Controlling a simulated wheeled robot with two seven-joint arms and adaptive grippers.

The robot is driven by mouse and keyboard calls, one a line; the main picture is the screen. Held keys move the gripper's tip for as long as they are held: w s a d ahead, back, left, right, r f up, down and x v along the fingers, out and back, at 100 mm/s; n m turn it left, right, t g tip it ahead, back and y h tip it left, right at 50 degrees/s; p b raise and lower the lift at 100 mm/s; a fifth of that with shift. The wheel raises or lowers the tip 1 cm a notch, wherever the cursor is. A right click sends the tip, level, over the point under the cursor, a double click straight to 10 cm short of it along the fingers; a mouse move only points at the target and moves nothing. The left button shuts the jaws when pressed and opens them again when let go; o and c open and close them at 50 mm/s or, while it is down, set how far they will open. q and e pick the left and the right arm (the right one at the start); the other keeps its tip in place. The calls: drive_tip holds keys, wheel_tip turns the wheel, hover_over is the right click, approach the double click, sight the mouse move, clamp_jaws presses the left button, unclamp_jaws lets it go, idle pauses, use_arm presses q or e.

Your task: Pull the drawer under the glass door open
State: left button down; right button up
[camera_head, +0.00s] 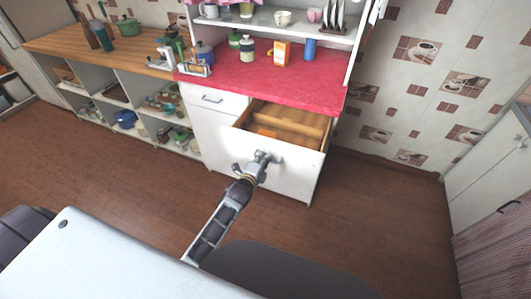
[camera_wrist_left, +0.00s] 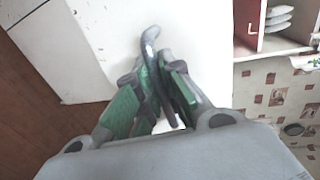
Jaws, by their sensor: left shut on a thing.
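The drawer (camera_head: 297,163) at the right of the white cabinet under the red counter stands pulled out, its wooden inside and an orange item in it showing. My left gripper (camera_head: 264,158) is at the drawer's white front. In the left wrist view my left gripper's green-padded fingers (camera_wrist_left: 160,80) are shut on the grey curved drawer handle (camera_wrist_left: 150,38). The gripper hides the handle in the head view. My right gripper is not in view. I cannot make out a glass door above the counter.
A closed drawer (camera_head: 212,99) is left of the open one. The red counter (camera_head: 265,83) holds jars, an orange box and a blue cup. An open shelf unit (camera_head: 130,95) stands at left. White cabinets (camera_head: 490,155) stand at right. The brown floor (camera_head: 375,215) between is clear.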

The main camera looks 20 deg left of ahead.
use_arm(q)
drive_tip(key=shift+v, duration=0.95)
drive_tip(key=c, duration=1.6)
unclamp_jaws()
drive_tip(key=shift+f, duration=0.25)
drive_tip(key=shift+c, duration=0.2)
drive_tip(key=shift+o, duration=0.6)
drive_tip(key=v, duration=1.2)
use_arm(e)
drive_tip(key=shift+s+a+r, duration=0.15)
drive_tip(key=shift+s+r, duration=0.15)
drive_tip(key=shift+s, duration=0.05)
